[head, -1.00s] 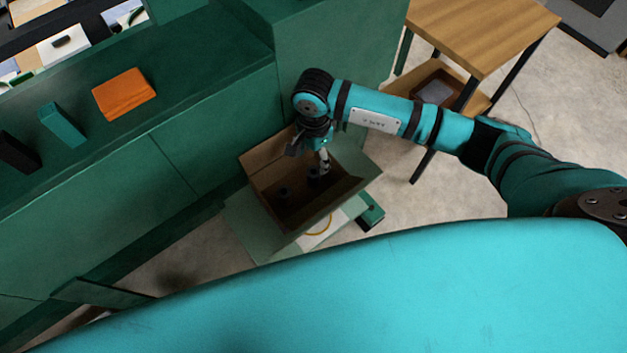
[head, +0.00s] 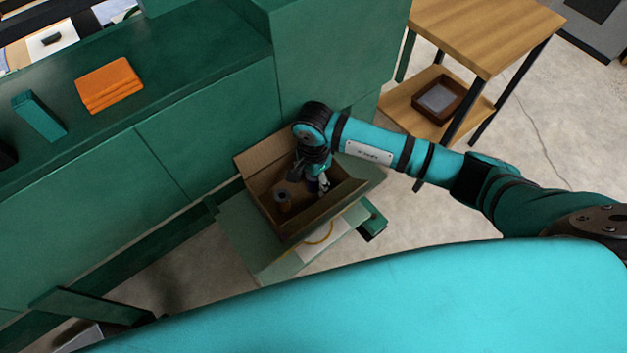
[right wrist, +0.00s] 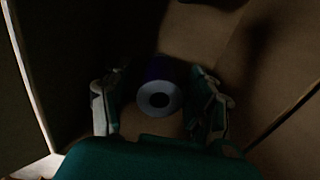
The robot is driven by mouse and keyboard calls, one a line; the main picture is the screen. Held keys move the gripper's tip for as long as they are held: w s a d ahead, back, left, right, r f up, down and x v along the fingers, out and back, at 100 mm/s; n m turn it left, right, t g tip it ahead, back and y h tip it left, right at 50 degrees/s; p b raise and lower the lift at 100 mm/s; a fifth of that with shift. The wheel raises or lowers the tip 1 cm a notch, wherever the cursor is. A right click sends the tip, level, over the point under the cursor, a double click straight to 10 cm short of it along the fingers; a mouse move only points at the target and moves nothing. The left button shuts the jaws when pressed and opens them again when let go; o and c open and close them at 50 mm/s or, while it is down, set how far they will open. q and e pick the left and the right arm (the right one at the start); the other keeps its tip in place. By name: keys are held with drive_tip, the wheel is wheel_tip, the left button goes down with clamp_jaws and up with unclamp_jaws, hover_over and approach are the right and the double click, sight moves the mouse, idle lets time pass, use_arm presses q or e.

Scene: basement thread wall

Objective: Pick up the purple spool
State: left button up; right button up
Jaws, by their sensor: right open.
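The purple spool (right wrist: 158,88) stands inside the cardboard box, dark purple-blue with a pale end and a dark hole, in the right wrist view. My right gripper (right wrist: 160,105) is open, with one finger on each side of the spool; I cannot tell whether they touch it. In the head view my right gripper (head: 320,184) reaches down into the cardboard box (head: 258,162), and the spool there is mostly hidden by it. My left gripper is not in view.
A green cabinet (head: 200,140) stands behind, with an orange cloth (head: 109,86) on top. A wooden table (head: 485,35) is at right.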

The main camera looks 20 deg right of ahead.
drive_tip(key=c, duration=1)
